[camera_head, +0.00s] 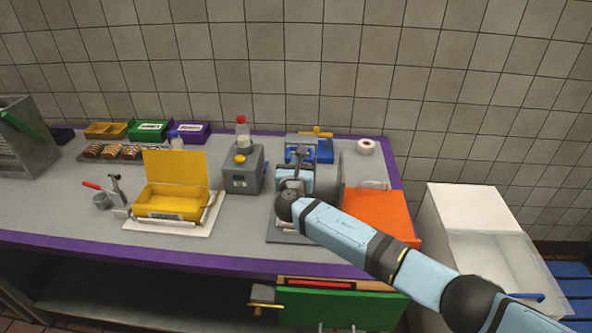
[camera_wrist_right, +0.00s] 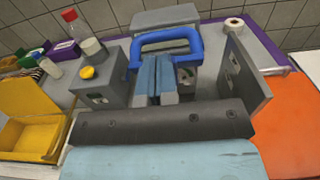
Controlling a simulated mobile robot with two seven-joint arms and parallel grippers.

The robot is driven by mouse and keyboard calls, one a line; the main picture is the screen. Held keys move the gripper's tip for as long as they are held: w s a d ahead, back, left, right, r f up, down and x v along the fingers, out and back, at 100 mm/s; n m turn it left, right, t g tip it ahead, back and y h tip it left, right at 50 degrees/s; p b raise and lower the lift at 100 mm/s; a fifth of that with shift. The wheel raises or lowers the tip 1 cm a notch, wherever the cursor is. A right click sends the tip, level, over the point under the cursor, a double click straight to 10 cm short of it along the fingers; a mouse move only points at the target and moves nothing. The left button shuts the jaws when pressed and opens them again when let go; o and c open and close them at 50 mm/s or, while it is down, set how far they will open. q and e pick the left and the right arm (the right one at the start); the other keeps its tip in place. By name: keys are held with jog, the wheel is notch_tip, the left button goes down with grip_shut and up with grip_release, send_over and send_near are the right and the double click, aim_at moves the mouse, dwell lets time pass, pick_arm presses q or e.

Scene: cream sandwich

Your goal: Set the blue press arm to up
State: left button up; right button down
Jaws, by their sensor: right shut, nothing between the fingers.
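The blue press arm shows in the right wrist view as an arched blue handle (camera_wrist_right: 165,34) on a grey press. Its crossbar lies just beyond my fingertips and its two sides stand either side of my fingers. My right gripper (camera_wrist_right: 156,62) is shut and empty, its two light-blue fingers together inside the arch. I cannot tell whether they touch the handle. In the head view my right arm reaches in from the lower right and its gripper (camera_head: 298,160) partly hides the press. My left gripper is not in view.
A grey box with a yellow button (camera_head: 240,159) stands left of the press, with an open yellow box (camera_head: 175,205) further left. An orange panel (camera_head: 378,214) lies right. A grey upright plate (camera_wrist_right: 247,78) stands close to the right of my fingers. A white roll (camera_head: 366,146) sits behind.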

dwell(0.5)
jog(key=s+b, duration=0.1)
jog(key=s, duration=1.3)
jog(key=s+d+f+m+g+h, duration=0.1)
jog(key=s+d+f+m+g, duration=0.35)
jog(key=s+d+m, duration=0.35)
jog(key=s+d+f+m+g, duration=0.45)
jog(key=s+d+m, duration=0.25)
jog(key=m, duration=0.3)
jog(key=s+d+f+m+g+y, duration=0.1)
jog(key=s+d+m+g, duration=0.2)
jog(key=s+d+m, duration=0.7)
jog(key=s+d+f+m+g, duration=0.15)
jog(key=s+d+m, duration=0.5)
jog(key=s, duration=0.65)
jog(key=w+a+f+n+t+y+p, duration=0.1)
jog(key=w+a+f+t+y+p, duration=0.1)
jog(key=w+a+f+t, duration=0.4)
notch_tip(320, 180, down, 4)
jog(key=shift+w+f+y, duration=0.25)
jog(key=shift+w+y, duration=0.05)
jog(key=shift+y, duration=0.3)
